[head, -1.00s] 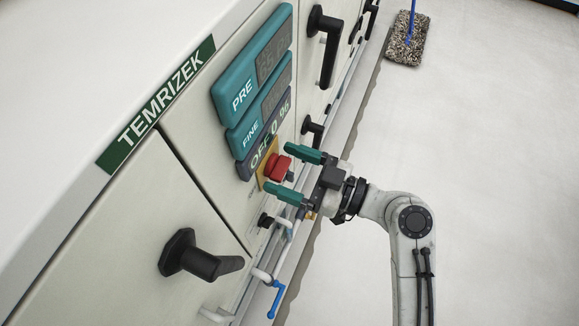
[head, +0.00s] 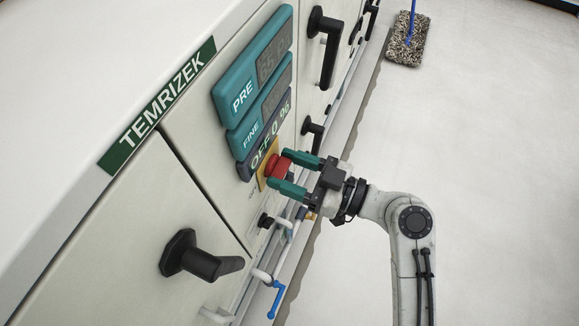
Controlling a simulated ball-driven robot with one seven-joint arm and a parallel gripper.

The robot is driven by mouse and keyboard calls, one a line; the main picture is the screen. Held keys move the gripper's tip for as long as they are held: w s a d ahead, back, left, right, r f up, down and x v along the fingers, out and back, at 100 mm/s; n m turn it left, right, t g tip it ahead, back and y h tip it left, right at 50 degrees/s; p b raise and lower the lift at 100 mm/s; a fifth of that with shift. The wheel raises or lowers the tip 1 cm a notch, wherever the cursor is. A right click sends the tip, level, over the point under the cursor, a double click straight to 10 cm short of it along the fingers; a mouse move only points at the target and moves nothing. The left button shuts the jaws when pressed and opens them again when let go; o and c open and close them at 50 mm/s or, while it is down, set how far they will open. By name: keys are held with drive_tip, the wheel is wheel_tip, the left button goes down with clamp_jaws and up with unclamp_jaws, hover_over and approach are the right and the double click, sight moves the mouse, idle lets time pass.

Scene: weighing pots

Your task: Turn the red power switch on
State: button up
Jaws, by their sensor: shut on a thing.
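The red power switch (head: 281,166) is a round knob on a yellow plate (head: 263,177) on the cabinet front, below the display marked OFF. My gripper (head: 287,173) comes from the right with its two green fingers on either side of the red knob, shut on it. The fingers hide part of the knob, and I cannot see its pointer or markings clearly.
Teal display panels marked PRE (head: 243,97) and FINE (head: 252,137) sit above the switch. Black handles (head: 199,259) stick out of the cabinet doors. A blue valve lever (head: 277,299) and pipes are below. A mop (head: 405,50) stands on the open floor to the right.

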drive_tip(key=m+p, duration=0.2)
drive_tip(key=m, duration=0.2)
drive_tip(key=shift+w+r+p, duration=0.1)
drive_tip(key=shift+r+p, duration=0.05)
drive_tip(key=shift+p, duration=0.2)
drive_tip(key=m+p, duration=0.3)
drive_tip(key=m, duration=0.1)
drive_tip(key=shift+d+m, duration=0.1)
drive_tip(key=shift+m, duration=0.2)
drive_tip(key=m+p, duration=0.4)
drive_tip(key=m, duration=0.1)
drive_tip(key=shift+w, duration=0.1)
drive_tip(key=shift+f+m+p, duration=0.2)
drive_tip(key=shift+m+p, duration=0.55)
drive_tip(key=shift+m, duration=0.25)
drive_tip(key=shift+f+m+p, duration=0.15)
drive_tip(key=shift+m+p, duration=0.6)
drive_tip(key=shift+m, duration=0.25)
drive_tip(key=o, duration=1.1)
drive_tip(key=shift+c, duration=0.2)
